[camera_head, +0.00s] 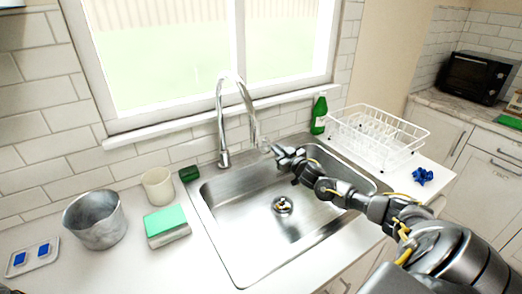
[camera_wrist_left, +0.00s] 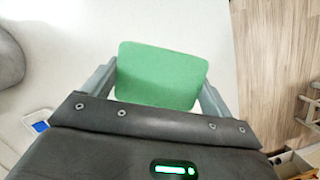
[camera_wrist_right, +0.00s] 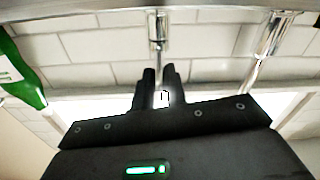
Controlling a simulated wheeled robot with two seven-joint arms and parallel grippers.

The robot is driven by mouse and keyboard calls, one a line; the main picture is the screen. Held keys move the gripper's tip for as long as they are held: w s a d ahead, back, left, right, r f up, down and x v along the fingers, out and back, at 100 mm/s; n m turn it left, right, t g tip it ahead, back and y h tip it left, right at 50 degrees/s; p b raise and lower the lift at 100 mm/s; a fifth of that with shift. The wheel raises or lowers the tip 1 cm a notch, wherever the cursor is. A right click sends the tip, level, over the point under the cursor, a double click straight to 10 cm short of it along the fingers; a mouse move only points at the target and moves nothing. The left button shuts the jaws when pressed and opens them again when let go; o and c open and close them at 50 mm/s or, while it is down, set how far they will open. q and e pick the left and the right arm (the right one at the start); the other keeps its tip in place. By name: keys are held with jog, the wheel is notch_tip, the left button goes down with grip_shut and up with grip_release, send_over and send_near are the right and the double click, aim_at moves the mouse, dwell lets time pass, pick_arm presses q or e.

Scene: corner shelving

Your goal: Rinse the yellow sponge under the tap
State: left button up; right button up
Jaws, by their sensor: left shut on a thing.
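My left gripper (camera_wrist_left: 160,88) is shut on a sponge (camera_wrist_left: 160,72); its green face shows and no yellow side is visible. This held sponge is not in the head view. The tap (camera_head: 222,125) stands behind the sink (camera_head: 215,215), and its curved spout shows over the basin. No water is visible. My right gripper (camera_head: 285,158) is just right of the tap, by a small metal fitting (camera_head: 264,146). In the right wrist view its fingers (camera_wrist_right: 160,72) are nearly together, in line with the fitting's thin lever (camera_wrist_right: 158,50); I cannot tell if they touch it.
Another green-topped block (camera_head: 167,218) with a pale side lies left of the sink. A metal bucket (camera_head: 95,222), a cream cup (camera_head: 158,187) and a tray with blue pieces (camera_head: 34,258) share that counter. A green bottle (camera_head: 319,116) and a white dish rack (camera_head: 375,130) stand right.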

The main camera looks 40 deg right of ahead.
grip_shut()
pick_arm(q)
notch_tip(320, 180, down, 2)
jog(key=shift+f+b, duration=0.2)
jog(key=shift+b, duration=1)
jog(key=shift+f+b, duration=0.5)
jog(key=shift+b, duration=0.05)
jog(key=shift+r, duration=0.1)
pick_arm(e)
jog(key=d+n+y, duration=0.2)
jog(key=y, duration=0.1)
jog(key=o, duration=0.7)
grip_release()
